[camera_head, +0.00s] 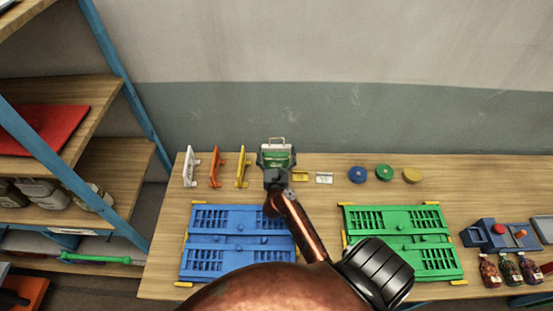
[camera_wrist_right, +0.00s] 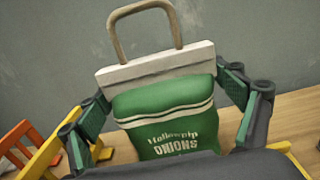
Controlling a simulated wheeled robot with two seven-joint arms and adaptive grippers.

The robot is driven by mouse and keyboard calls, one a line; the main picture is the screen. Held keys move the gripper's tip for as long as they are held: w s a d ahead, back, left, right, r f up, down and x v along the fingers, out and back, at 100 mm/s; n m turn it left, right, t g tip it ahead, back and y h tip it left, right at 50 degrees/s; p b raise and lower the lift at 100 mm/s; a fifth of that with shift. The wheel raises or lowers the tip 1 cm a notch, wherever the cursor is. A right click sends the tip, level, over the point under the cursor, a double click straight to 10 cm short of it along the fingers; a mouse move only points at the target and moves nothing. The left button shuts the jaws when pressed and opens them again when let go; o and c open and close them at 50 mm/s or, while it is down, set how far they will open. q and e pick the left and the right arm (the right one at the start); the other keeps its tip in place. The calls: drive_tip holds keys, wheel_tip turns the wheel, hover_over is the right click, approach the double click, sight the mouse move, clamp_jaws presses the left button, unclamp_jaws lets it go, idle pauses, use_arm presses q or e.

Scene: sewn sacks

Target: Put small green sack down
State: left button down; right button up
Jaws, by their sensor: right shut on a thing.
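The small green sack (camera_wrist_right: 165,115) has a white band at the top, a tan loop handle, white stripes and lettering that reads "ONIONS". It stands upright between the fingers of my right gripper (camera_wrist_right: 172,107) in the right wrist view. In the head view the right gripper (camera_head: 277,157) is shut on the sack (camera_head: 276,154) near the back of the table (camera_head: 335,190). The bottom of the sack is hidden, so I cannot tell whether it touches the table. My left gripper is not in view.
White, orange and yellow stands (camera_head: 242,167) are left of the sack. Blue (camera_head: 235,243) and green (camera_head: 405,243) slatted panels lie in front. A wall is behind; shelves stand left.

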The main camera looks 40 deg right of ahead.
drive_tip(key=c, duration=0.8)
drive_tip(key=shift+r, duration=0.1)
drive_tip(key=shift+c, duration=0.5)
